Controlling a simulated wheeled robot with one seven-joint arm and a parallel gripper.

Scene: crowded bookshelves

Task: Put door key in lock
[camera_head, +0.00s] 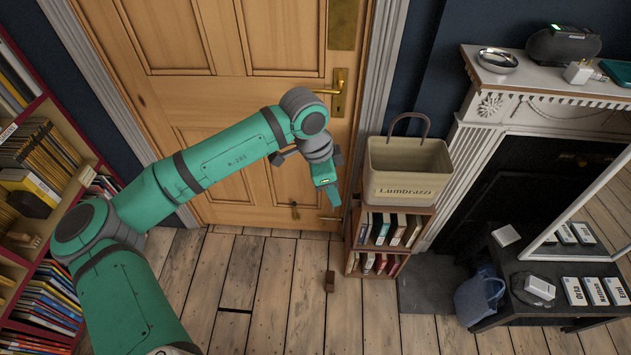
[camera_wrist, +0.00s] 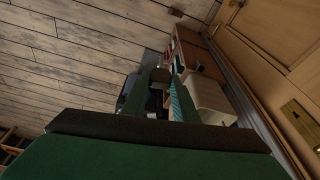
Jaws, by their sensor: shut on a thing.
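The wooden door (camera_head: 232,95) stands shut, with a brass handle (camera_head: 338,95) on its right side. In the wrist view a brass lock plate (camera_wrist: 300,120) shows on the door at the right, apart from my fingers. My gripper (camera_head: 332,196) points down in front of the door's lower right part, below the handle and left of the small bookcase. The key's shaft and tip cannot be made out.
A small bookcase (camera_head: 347,240) with a cream basket (camera_head: 408,172) on top stands close to the right of my gripper. A white mantelpiece (camera_head: 530,95) and dark low table (camera_head: 545,312) are further right. A bookshelf (camera_head: 52,110) lines the left. A brown block (camera_head: 330,281) lies on the otherwise mostly clear floor.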

